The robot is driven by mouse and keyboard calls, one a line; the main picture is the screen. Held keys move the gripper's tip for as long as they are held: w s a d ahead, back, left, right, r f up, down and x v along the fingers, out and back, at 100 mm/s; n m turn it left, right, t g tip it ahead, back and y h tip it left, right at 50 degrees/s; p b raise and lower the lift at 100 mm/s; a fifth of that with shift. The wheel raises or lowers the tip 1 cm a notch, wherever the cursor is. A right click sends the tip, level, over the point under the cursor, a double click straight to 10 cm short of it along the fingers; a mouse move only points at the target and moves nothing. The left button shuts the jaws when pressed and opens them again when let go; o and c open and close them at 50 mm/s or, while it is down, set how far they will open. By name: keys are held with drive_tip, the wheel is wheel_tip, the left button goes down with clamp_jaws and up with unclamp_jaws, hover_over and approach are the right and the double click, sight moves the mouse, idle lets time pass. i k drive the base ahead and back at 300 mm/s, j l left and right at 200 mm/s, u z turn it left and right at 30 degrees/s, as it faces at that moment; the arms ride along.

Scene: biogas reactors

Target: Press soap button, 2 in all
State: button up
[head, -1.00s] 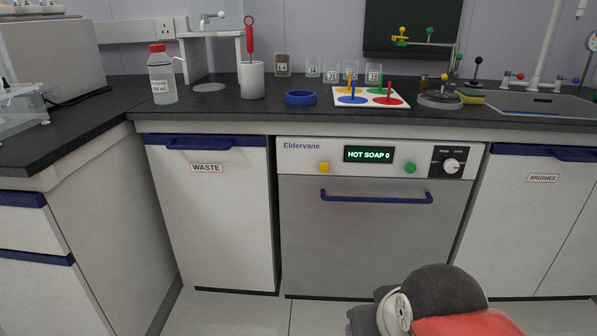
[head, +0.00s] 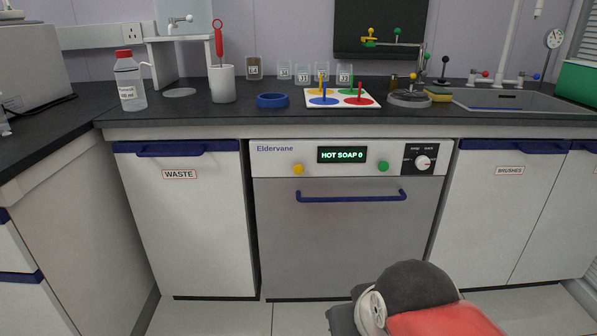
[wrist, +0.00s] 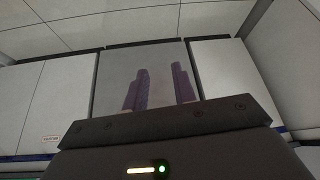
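The Eldervane dishwasher (head: 345,235) stands under the counter in the head view, its door shut. Its white panel carries a yellow round button (head: 298,169), a green round button (head: 383,166) and a dial (head: 423,163). The lit display (head: 342,155) reads "HOT SOAP 0". I cannot read a label on either button. My gripper (wrist: 160,85) shows two separated purple-grey fingers in the wrist view, with nothing between them. It is open and touches no button. In the head view only my arm shows at the bottom right, below the panel; my fingers are hidden there.
The counter above holds a white bottle (head: 129,82), a blue ring (head: 272,101), a tray with coloured discs (head: 380,103) and several glass jars. A blue handle (head: 350,197) juts from the dishwasher door. Floor in front is clear.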

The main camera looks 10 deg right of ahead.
sight(297, 169)
drive_tip(key=j+z, duration=0.3)
drive_tip(key=z, duration=0.15)
drive_tip(key=j+z, duration=0.4)
drive_tip(key=i+l, duration=0.05)
